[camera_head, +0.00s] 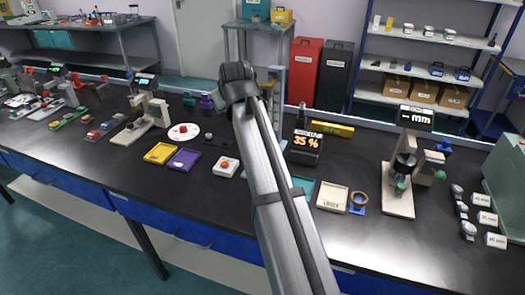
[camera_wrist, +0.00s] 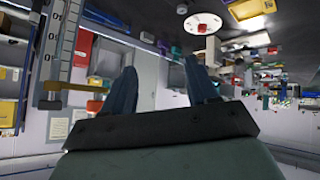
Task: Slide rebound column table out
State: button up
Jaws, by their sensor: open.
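The rebound column (camera_head: 275,90) stands upright at the back of the bench, partly behind my arm in the head view. A grey upright with number marks, probably the same column (camera_wrist: 50,62), shows at the left of the wrist view, which is turned upside down. Its sliding table cannot be made out clearly in either view. A display reading "35 %" (camera_head: 305,142) stands by the column. My gripper (camera_wrist: 162,75) is open, with two blue fingers apart and nothing between them. It appears clear of the column. In the head view I cannot make out its fingers.
Yellow and purple trays (camera_head: 183,160), a red-buttoned box (camera_head: 226,166) and a white disc (camera_head: 184,132) lie left of my arm. A cream tray (camera_head: 332,197) and a gauge stand (camera_head: 399,175) are on the right. Red (camera_head: 305,72) and black bins stand behind the bench.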

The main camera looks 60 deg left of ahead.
jog(key=w+d+f+m+g+h, duration=0.1)
jog(key=w+d+f+m+h, duration=0.1)
jog(key=w+d+f+h, duration=0.55)
jog(key=w+a+f+y, duration=0.1)
jog(key=f, duration=0.3)
jog(key=w+a+f, duration=0.1)
jog(key=a+f, duration=0.1)
jog(key=f, duration=0.2)
jog(key=w+a+f+y, duration=0.1)
jog(key=a+f, duration=0.1)
jog(key=f, duration=0.3)
jog(key=shift+a+y, duration=0.25)
jog(key=shift+y, duration=0.1)
jog(key=shift+c, duration=0.3)
grip_shut()
